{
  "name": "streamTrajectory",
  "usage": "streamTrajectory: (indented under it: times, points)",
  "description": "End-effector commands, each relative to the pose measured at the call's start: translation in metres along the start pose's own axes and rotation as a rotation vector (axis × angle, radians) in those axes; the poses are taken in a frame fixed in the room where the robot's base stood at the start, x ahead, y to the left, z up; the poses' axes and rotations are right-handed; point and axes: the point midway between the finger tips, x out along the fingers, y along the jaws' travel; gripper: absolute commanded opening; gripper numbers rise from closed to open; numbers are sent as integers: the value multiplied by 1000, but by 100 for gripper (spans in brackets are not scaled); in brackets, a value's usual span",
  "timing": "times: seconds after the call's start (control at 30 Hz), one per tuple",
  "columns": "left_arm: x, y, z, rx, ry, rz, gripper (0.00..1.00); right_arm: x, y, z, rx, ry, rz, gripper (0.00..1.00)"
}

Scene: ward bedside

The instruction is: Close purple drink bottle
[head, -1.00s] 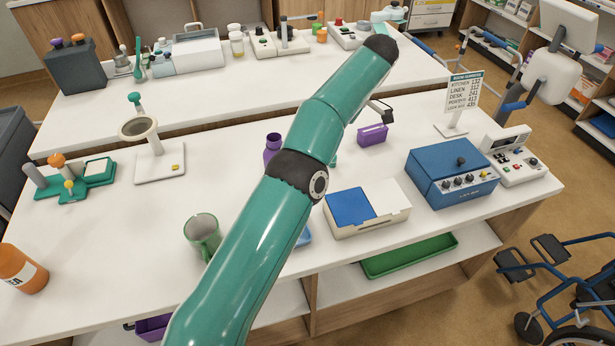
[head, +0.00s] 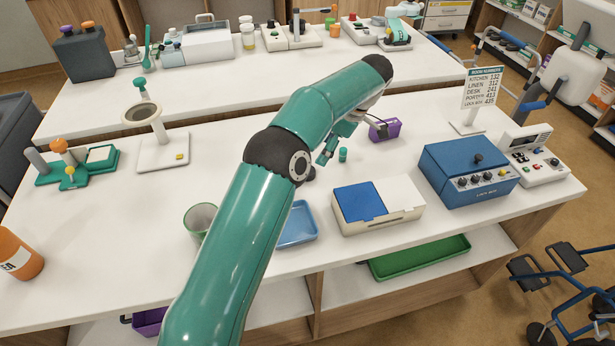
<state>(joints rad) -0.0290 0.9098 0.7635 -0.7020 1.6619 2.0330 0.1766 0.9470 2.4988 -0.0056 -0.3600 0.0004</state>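My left arm rises from the bottom left across the middle of the head view. Its gripper (head: 352,143) hangs over the table, partly hidden by the forearm. My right gripper is not in view.
A purple box (head: 386,130) stands just beyond the gripper. A blue tray (head: 298,226), a box with a blue panel (head: 378,207) and a blue lock box (head: 468,172) stand to the front and right. A green mug (head: 199,219) is left of my arm.

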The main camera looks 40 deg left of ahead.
Motion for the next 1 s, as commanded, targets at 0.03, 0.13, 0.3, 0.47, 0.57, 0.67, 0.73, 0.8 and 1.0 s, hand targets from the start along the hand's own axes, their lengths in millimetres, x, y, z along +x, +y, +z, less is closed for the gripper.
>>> streamTrajectory:
  times: [0.03,0.13,0.3,0.47,0.57,0.67,0.73,0.8,1.0]
  points:
    - [13,-1,-1,0,1,-4,74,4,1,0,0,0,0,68]
    - [28,0,-1,0,1,-2,74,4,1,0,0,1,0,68]
    - [42,0,-1,-1,0,-1,74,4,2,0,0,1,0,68]
    - [42,0,0,-1,0,1,74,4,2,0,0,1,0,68]
    - [42,0,0,-1,0,1,74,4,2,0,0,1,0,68]
    - [43,0,0,0,0,0,74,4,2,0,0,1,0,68]
    - [47,1,-1,0,1,-1,74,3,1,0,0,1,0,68]
    - [55,2,-2,0,2,-3,74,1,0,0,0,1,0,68]
    - [83,5,-3,1,2,-3,74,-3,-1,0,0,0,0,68]
